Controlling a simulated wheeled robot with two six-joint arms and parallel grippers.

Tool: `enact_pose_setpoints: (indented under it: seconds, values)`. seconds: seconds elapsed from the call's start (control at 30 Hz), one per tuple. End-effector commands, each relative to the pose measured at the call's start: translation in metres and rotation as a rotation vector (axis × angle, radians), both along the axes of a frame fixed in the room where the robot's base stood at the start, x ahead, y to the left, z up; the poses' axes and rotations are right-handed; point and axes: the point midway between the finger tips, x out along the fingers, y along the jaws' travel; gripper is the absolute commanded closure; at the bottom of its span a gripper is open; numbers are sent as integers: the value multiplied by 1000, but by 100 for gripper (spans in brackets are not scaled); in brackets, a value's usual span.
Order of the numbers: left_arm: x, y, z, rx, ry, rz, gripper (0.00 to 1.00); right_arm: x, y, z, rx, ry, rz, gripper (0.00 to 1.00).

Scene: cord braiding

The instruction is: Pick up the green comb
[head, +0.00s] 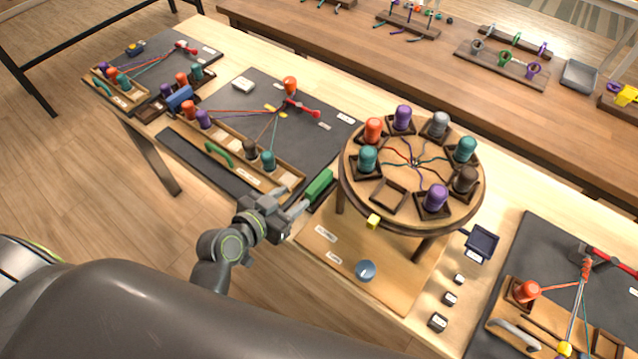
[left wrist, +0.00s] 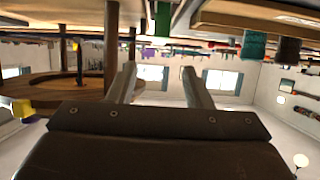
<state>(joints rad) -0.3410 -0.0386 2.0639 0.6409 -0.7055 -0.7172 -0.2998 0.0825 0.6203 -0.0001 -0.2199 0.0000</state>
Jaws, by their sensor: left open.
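The green comb (head: 319,186) lies at the near right edge of the dark mat, just left of the round braiding stand. My left gripper (head: 302,204) is at the near table edge, its fingers pointing toward the comb and just short of it in the picture. In the left wrist view its two fingers (left wrist: 158,86) are spread, with nothing held between them. A green shape, probably the comb (left wrist: 163,18), shows above the fingers in that view, which looks upside down. My right gripper is not in view.
The round wooden stand (head: 358,190) with several coloured bobbins rises just right of the comb. A wooden bobbin tray (head: 230,165) lies to the left on the dark mat (head: 325,147).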

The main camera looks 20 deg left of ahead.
Motion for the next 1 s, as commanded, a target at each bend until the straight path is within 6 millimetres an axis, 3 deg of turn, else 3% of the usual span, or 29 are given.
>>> enact_pose_setpoints:
  seconds: [0.4, 0.77, 1.0]
  values:
    - [57, -21, -24, -1, 2, -1, 55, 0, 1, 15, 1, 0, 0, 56]
    - [73, -27, -34, -1, 3, -1, 55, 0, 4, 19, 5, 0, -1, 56]
    - [94, -34, -50, 0, 3, -2, 55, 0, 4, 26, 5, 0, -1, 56]
